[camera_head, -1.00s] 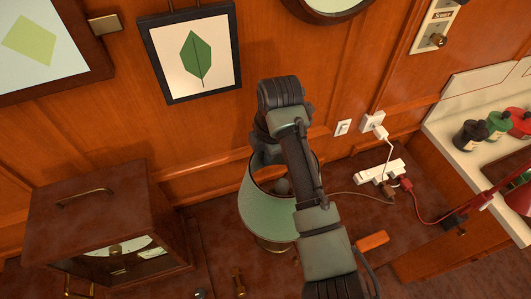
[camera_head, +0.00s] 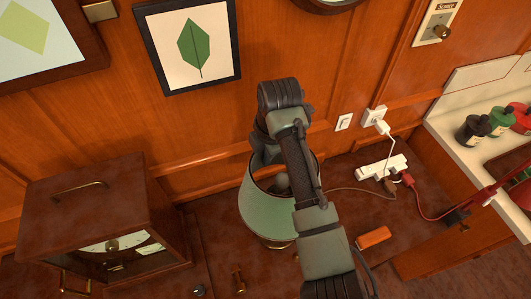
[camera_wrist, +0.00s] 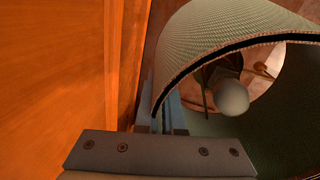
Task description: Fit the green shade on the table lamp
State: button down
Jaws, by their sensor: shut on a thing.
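The green shade (camera_head: 264,212) is upright, or nearly so, in the middle of the head view, above the table. My gripper (camera_wrist: 160,118) is shut on the shade's rim, one finger on each side of its wall; in the head view my arm hides the fingers. The wrist view looks into the shade (camera_wrist: 205,38) and shows a pale round bulb (camera_wrist: 232,97) inside its opening. Part of the lamp's brass base (camera_head: 277,243) shows under the shade in the head view. Whether the shade rests on the lamp cannot be told.
A wooden cased instrument (camera_head: 92,205) stands at left. A small brass post (camera_head: 238,279) stands in front of the lamp. At right are an orange block (camera_head: 373,237), a white power strip (camera_head: 381,168) with cables, and a pale counter with bottles (camera_head: 473,131). The panelled wall is close behind.

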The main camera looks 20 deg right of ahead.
jog(key=shift+f, duration=0.45)
jog(key=c, duration=1)
grip_release()
jog(key=shift+o, duration=0.2)
jog(key=v, duration=1.3)
jog(key=shift+s+f, duration=0.1)
